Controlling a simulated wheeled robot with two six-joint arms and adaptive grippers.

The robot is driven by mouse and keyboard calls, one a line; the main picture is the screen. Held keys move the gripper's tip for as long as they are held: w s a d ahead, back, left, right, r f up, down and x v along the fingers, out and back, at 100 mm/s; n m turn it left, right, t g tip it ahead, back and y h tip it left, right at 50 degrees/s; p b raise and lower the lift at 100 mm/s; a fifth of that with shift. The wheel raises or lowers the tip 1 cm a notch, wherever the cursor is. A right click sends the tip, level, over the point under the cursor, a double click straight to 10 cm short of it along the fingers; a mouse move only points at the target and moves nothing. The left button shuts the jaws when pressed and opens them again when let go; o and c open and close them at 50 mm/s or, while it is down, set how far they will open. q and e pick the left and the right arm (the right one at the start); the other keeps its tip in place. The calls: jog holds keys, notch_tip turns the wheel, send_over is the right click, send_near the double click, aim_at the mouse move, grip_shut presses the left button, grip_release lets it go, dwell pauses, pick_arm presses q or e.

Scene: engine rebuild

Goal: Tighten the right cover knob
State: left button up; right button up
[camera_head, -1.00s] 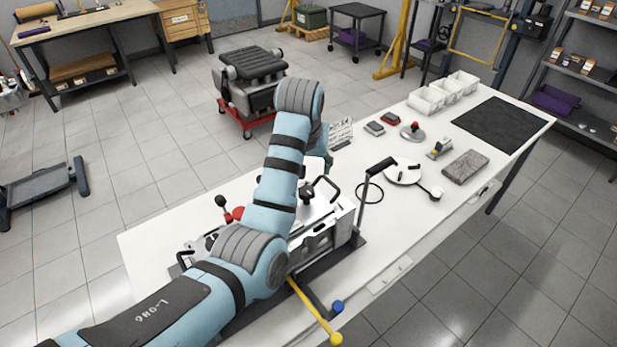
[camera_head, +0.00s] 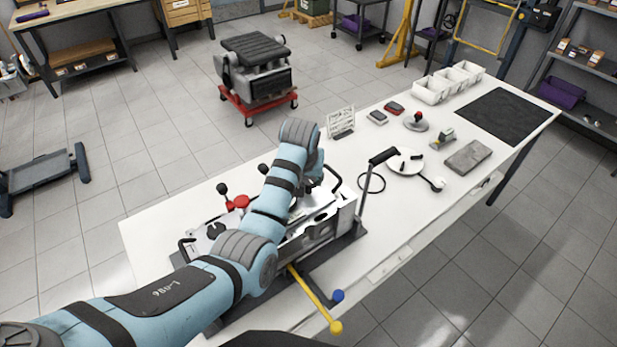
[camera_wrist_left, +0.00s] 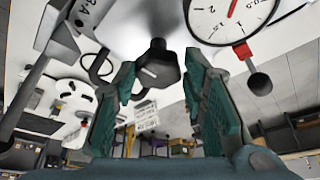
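The white and grey machine (camera_head: 325,222) sits on a dark mat on the white workbench, its cover partly hidden by my left arm. My left gripper (camera_head: 314,180) points down over the right part of the cover; in the head view my own wrist mostly hides it. In the left wrist view, its two teal fingers (camera_wrist_left: 162,75) are open and spread. A black cover knob (camera_wrist_left: 157,64) shows between them, with visible gaps on both sides. I cannot tell how deep the knob sits between the fingers. My right gripper is not in view.
A black-handled lever (camera_head: 372,172) stands upright right of the machine. A yellow bar (camera_head: 318,308) and a blue-tipped bar stick out in front. A red knob (camera_head: 240,201) and black-knobbed levers are at its left. A round white dial (camera_wrist_left: 228,16) shows in the wrist view.

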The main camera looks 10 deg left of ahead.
pick_arm(q)
jog(key=shift+w+d+f, duration=0.1)
jog(key=c, duration=0.5)
jog(key=shift+m, duration=0.4)
jog(key=m, duration=0.1)
jog(key=m+h, duration=0.1)
jog(key=m, duration=0.1)
jog(key=m+h, duration=0.1)
jog(key=shift+a+m, duration=0.25)
jog(key=shift+m, duration=0.05)
jog(key=m, duration=0.2)
jog(key=m+g+h, duration=0.1)
jog(key=m, duration=0.1)
jog(key=shift+w+a+f+m+h, duration=0.1)
jog(key=shift+a+m+h, duration=0.05)
jog(key=shift+m+h, duration=0.15)
jog(key=m+b, duration=0.1)
jog(key=m+g+b, duration=0.1)
jog(key=shift+w+f+m, duration=0.15)
jog(key=shift+m, duration=0.15)
jog(key=m+g+h+b, duration=0.1)
jog(key=m+b, duration=0.2)
jog(key=shift+b, duration=0.3)
jog(key=shift+a, duration=0.1)
